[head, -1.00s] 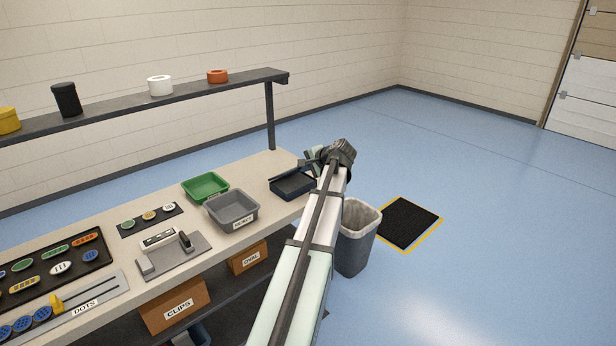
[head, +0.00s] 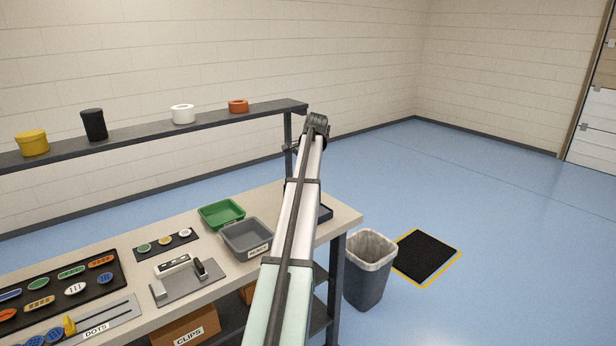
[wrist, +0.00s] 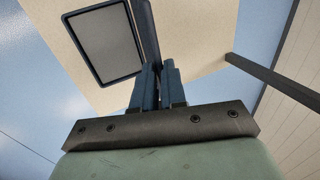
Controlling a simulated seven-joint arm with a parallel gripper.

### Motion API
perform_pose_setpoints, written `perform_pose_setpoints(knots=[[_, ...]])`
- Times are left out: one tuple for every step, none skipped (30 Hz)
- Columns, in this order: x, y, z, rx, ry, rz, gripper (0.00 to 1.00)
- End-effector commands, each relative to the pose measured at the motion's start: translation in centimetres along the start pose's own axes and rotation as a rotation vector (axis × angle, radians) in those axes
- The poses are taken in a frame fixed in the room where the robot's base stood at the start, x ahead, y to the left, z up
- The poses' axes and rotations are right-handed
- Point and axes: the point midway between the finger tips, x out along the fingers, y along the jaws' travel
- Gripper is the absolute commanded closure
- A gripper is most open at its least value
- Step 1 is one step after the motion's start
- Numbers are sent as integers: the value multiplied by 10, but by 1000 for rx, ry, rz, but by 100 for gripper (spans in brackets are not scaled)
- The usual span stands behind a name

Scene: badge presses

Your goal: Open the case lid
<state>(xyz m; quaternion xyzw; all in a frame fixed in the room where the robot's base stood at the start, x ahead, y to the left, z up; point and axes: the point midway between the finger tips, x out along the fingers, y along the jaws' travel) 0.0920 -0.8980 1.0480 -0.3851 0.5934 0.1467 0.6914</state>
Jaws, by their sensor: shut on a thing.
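The dark blue case (head: 326,213) is at the right end of the bench, mostly hidden behind my arm in the head view. In the wrist view the case (wrist: 104,78) shows its dark rim and flat grey inside, at the upper left. A dark bar-like piece, apparently the case lid seen edge-on (wrist: 147,30), stands up beside it and runs down to my fingers. My gripper (wrist: 159,72) is shut on that lid edge. In the head view my gripper (head: 293,146) is above the case, small and partly hidden by my arm.
A grey bin (head: 247,251) and a green bin (head: 222,226) stand left of my arm on the bench (head: 345,222). A shelf (head: 200,122) with several containers runs behind. A waste bin (head: 368,280) and floor mat (head: 427,255) are to the right.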

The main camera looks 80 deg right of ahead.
Motion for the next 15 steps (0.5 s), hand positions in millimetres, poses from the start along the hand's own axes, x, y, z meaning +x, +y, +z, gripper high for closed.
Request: perform_pose_setpoints(knots=[[2,-7,0,0,-3,-3,100],[3,-9,0,0,-3,-4,100],[4,-12,0,1,-3,-4,100],[5,-14,0,1,-3,-4,100],[6,-16,0,1,-3,-4,100],[6,-18,1,1,-3,-4,100],[7,-19,1,1,-3,-5,100],[8,-20,1,0,-3,-5,100],[8,-22,1,0,-3,-5,100],[9,-23,1,0,-3,-5,100],[9,-23,1,0,-3,-5,100],[9,-24,1,0,-3,-5,100],[10,-25,1,0,-3,-5,100],[10,-25,1,0,-3,-5,100],[10,-25,1,0,-3,-5,100]])
